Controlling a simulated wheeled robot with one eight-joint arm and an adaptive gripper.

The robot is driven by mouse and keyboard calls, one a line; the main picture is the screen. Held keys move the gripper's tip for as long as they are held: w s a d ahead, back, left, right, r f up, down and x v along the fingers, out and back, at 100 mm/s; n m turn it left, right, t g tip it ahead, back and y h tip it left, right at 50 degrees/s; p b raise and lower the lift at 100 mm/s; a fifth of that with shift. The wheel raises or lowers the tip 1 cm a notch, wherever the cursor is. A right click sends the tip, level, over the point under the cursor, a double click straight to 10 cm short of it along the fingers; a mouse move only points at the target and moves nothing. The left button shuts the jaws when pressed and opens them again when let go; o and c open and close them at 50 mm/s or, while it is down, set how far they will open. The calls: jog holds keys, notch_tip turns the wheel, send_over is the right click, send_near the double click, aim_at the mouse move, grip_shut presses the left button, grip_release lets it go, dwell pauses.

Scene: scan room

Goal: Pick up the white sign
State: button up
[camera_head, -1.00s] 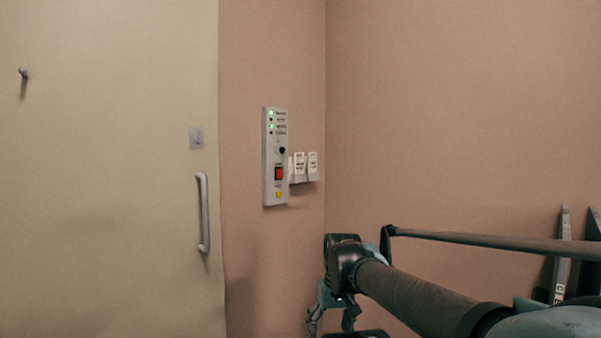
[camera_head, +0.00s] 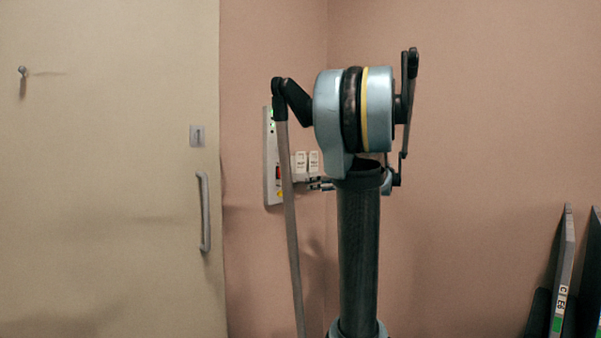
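Two small white signs with dark lettering stand side by side in a pale holder on the pink wall, just right of the control panel. These are the left white sign (camera_head: 300,162) and the right white sign (camera_head: 314,161). I cannot tell which one the task names. My gripper (camera_head: 318,184) shows only in part, just below and right of the signs in the picture, with my arm covering much of it. Its fingers are too small and hidden to show whether they are open or shut. I see nothing held, and contact with the signs cannot be judged.
The grey control panel (camera_head: 271,160) with a red switch is partly covered by my arm's thin rod. A cream door (camera_head: 110,180) with a grey handle (camera_head: 204,212) is at left. Dark upright boards (camera_head: 566,270) lean at the lower right. The right wall is bare.

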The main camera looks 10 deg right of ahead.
jog(key=w+d+r+t, duration=0.3)
jog(key=w+d+r, duration=0.2)
jog(key=d+r, duration=0.15)
send_near(301, 164)
jog(key=shift+n, duration=0.3)
jog(key=x, duration=0.8)
jog(key=shift+w+f, duration=0.1)
jog(key=c, duration=1)
